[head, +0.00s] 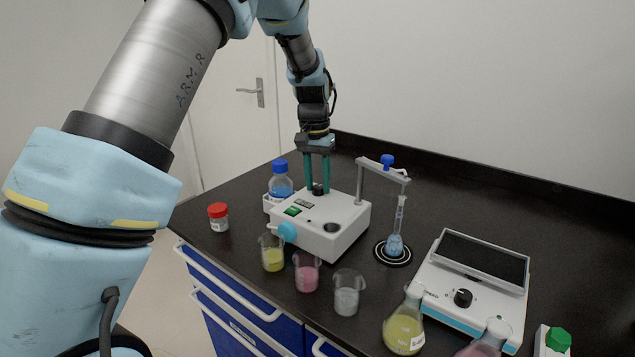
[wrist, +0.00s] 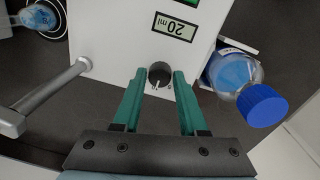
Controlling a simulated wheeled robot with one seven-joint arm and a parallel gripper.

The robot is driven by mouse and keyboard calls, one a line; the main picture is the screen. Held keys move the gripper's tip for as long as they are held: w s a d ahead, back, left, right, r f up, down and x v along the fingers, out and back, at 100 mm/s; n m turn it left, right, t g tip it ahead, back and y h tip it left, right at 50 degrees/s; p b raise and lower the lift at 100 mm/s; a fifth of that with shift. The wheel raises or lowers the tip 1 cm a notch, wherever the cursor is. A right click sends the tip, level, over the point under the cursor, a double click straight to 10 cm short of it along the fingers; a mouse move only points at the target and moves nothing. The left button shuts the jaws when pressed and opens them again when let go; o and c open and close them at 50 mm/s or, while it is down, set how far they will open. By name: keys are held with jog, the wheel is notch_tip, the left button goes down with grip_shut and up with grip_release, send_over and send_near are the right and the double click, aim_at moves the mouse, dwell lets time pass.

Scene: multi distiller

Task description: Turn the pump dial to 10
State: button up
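The pump (head: 333,238) is a white box on the dark bench in the head view. In the head view my gripper (head: 319,186) stands over the back of the pump, hiding most of the dial.
A blue-capped bottle (head: 281,182) stands left of the pump, close to my gripper. A metal stand (head: 383,168) with a flask (head: 396,240) is on the right. Several beakers, including a yellow one (head: 272,254), line the front. A stirrer (head: 463,298) stands farther right.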

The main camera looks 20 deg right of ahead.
aim_at(316, 186)
jog(key=o, duration=0.3)
jog(key=shift+o, duration=0.2)
notch_tip(316, 186, up, 11)
jog(key=b, duration=0.2)
jog(key=shift+w+a, duration=0.2)
jog(key=shift+f, duration=0.15)
